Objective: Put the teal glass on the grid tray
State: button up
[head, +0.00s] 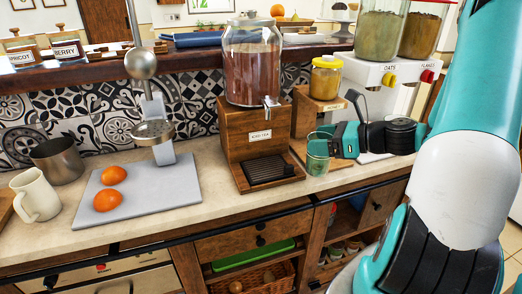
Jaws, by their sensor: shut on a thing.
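The teal glass (317,165) is see-through and upright in my gripper, at the right of the wooden drink stand. My gripper (327,139) is shut on it, reaching in from the right, and covers part of its right side. The grid tray (270,171) is a black slatted tray at the foot of the wooden stand, to the left of the glass. Nothing stands on the tray. Whether the glass touches the counter or hangs above it, I cannot tell.
A big glass jar (252,65) with a metal tap (270,102) sits on the stand, above the tray. A yellow-lidded jar (326,78) stands behind my gripper. Cereal dispensers (383,40) are at the right.

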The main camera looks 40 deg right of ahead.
jog(key=shift+r+p+x, duration=0.2)
jog(key=shift+p+x, duration=0.15)
jog(key=shift+x, duration=2.2)
jog(key=shift+r+p+x, duration=0.2)
jog(key=shift+p+x, duration=0.15)
jog(key=shift+x, duration=2.25)
jog(key=shift+r+p+x, duration=0.15)
jog(key=shift+p+x, duration=0.2)
jog(key=shift+x, duration=2.2)
jog(key=shift+w+a, duration=0.1)
jog(key=shift+a, duration=0.1)
jog(key=shift+f, duration=0.2)
jog(key=o, duration=0.8)
jog(key=shift+r, duration=0.1)
